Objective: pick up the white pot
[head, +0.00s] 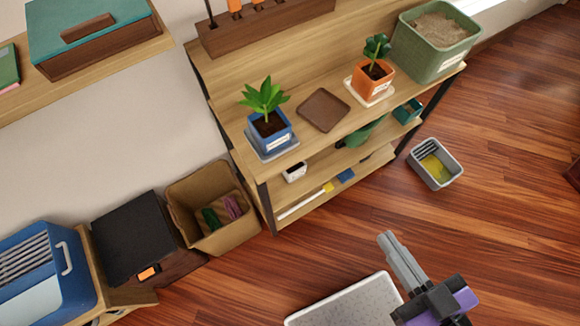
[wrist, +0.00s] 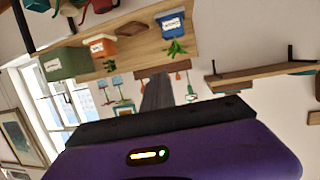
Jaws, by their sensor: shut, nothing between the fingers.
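A small white pot (head: 295,172) with a dark top stands on the middle shelf of the wooden rack (head: 238,75), below the blue pot. I cannot make it out in the wrist view. My gripper (head: 387,238) is at the lower right of the head view, over the floor in front of the rack and well apart from the white pot. Its grey fingers are together and hold nothing. In the wrist view my gripper (wrist: 158,88) points toward the wall, and the scene appears upside down.
The rack's top holds a blue pot (head: 269,130), a brown tray (head: 323,110), an orange pot (head: 371,80) and a green planter (head: 436,42). A cardboard bin (head: 240,236) stands left of the rack, a grey bin (head: 452,158) right. Floor in front is mostly clear.

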